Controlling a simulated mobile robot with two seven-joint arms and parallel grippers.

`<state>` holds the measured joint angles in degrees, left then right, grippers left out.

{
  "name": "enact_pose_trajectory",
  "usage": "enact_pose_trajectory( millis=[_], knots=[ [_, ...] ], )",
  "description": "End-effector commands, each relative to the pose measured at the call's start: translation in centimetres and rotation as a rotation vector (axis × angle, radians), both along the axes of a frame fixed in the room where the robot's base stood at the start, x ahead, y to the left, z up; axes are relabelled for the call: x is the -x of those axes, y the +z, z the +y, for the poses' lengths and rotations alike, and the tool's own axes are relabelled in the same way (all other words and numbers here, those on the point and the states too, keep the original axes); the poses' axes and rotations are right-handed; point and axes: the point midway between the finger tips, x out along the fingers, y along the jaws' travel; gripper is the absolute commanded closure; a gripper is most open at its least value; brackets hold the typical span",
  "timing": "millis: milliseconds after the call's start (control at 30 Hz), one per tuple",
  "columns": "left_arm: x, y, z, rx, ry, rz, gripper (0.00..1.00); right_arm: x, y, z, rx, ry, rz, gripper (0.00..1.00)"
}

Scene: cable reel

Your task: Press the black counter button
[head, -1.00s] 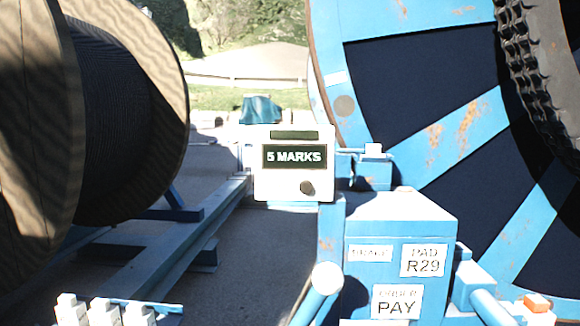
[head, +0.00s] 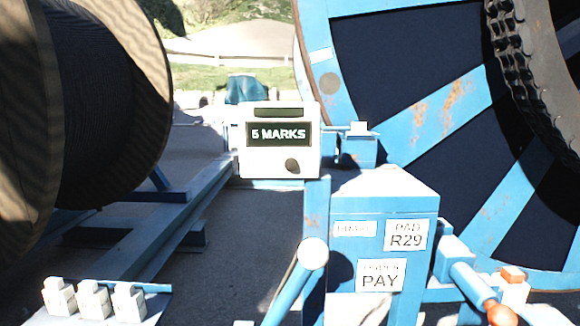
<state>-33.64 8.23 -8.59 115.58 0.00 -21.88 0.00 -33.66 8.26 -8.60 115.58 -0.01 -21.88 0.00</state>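A white counter box (head: 246,160) stands upright in the middle of the head view, with a dark display (head: 279,134) that reads "5 MARKS". The round black counter button (head: 292,166) is on its front face, below the display and right of the middle. Nothing covers or touches the button. Neither of my grippers can be made out in the head view.
A wooden cable drum (head: 150,90) stands left, a large blue reel (head: 440,120) with a chain (head: 510,60) right. A blue cabinet (head: 384,205) with "PAD R29" and "PAY" plates is below right of the counter. Several white blocks (head: 93,299) sit lower left. An orange knob (head: 500,314) is lower right.

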Motion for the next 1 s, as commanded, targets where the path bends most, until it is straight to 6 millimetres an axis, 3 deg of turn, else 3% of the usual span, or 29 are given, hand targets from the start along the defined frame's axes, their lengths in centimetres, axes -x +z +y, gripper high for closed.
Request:
enact_pose_trajectory(
  millis=[33,167,1000],
  knots=[
    [0.00,0.00,0.00,0.000,0.000,0.000,0.82,-0.01,0.01,0.00,0.000,0.000,0.000,0.57],
    [0.01,0.01,0.01,0.000,0.000,0.000,1.00,-0.01,0.01,-0.01,0.000,0.000,0.000,0.57],
    [0.03,0.01,0.02,-0.001,-0.001,0.000,1.00,0.01,0.03,0.00,0.000,0.000,0.000,0.57]
  ],
)
